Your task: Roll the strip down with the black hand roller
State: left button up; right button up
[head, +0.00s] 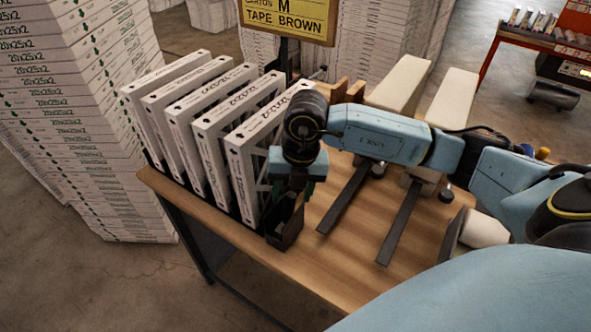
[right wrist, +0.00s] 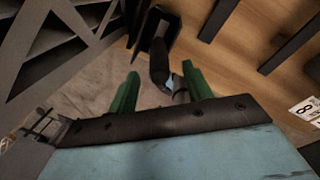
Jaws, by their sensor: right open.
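My right gripper (head: 290,196) hangs over the left front part of the wooden table, close beside the nearest filter in the row. In the right wrist view its green fingers (right wrist: 160,88) are spread apart. A black handle-like piece (right wrist: 159,66), probably the hand roller, shows between and just beyond them; I see no grip on it. It stands at a black holder (right wrist: 160,22), which shows under the gripper in the head view (head: 286,228). I cannot make out the roller's head or pick out the strip. My left gripper is not in view.
Several white-framed filters (head: 243,185) stand upright along the table's left side. Two dark bars (head: 345,198) lie right of the gripper, near pale long pieces (head: 400,84). A white roll (head: 483,229) is at the right. The wooden table (head: 325,265) is clear in front.

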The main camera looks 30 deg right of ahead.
aim_at(290, 204)
jog(key=shift+w+a+f, duration=0.1)
jog(key=shift+a+f, duration=0.05)
jog(key=shift+f, duration=1.05)
jog(key=shift+w+a+f, duration=0.1)
jog(key=shift+a+f, duration=0.05)
jog(key=shift+f, duration=1.05)
grip_shut()
jog(key=c, duration=0.7)
grip_release()
jog(key=c, duration=1.5)
grip_release()
jog(key=shift+r+p, duration=0.2)
jog(key=shift+p, duration=0.1)
